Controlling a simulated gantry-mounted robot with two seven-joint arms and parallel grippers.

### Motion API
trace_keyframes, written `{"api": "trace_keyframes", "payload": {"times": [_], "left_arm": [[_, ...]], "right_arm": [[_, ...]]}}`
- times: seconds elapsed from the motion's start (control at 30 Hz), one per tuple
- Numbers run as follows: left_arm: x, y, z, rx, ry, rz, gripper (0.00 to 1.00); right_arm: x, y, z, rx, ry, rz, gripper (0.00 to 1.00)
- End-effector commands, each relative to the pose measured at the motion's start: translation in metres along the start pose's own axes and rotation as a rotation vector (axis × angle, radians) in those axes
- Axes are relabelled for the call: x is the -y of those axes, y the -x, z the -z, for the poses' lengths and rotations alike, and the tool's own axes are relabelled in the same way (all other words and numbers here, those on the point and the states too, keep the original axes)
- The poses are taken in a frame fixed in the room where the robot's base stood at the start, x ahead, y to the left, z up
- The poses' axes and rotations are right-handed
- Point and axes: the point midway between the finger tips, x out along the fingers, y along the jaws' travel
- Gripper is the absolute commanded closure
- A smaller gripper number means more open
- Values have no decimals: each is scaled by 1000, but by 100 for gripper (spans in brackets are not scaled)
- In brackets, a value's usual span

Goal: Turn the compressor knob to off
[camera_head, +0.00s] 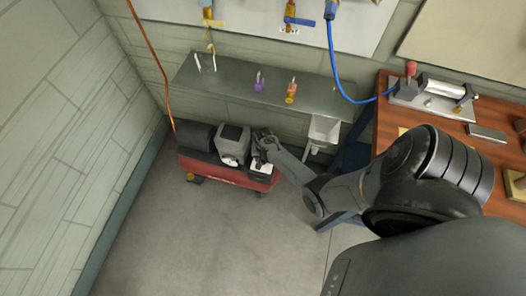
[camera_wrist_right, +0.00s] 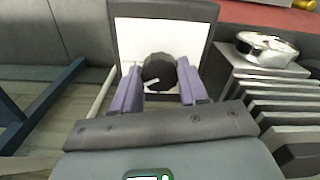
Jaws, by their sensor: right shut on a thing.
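The compressor (camera_head: 225,166) is a red tank unit with dark grey and black housings, low on the floor against the back wall in the head view. My right arm reaches down to its right end, and my right gripper (camera_head: 262,145) is at the white panel there. In the right wrist view, the round black knob (camera_wrist_right: 158,70) with a white pointer mark sits on a white panel (camera_wrist_right: 190,32) in a dark frame. The purple fingers of my right gripper (camera_wrist_right: 159,90) are on either side of the knob and shut on it. The pointer slants. My left gripper is not in view.
A grey shelf (camera_head: 230,88) with small coloured items is above the compressor. A wooden workbench (camera_head: 430,115) stands at the right. An orange hose (camera_head: 150,50) runs down to the compressor's left side. The floor in front (camera_head: 230,235) is clear.

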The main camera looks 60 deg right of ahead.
Motion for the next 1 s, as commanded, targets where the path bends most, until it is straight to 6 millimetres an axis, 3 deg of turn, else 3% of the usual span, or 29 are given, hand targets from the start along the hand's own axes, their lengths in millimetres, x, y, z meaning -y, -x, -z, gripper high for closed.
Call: {"api": "trace_keyframes", "payload": {"times": [0.4, 1.0], "left_arm": [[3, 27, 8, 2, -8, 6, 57], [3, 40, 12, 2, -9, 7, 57]], "right_arm": [[-1, 2, 1, -1, 397, -2, 87], [-1, 0, 1, -1, 915, -2, 87]]}}
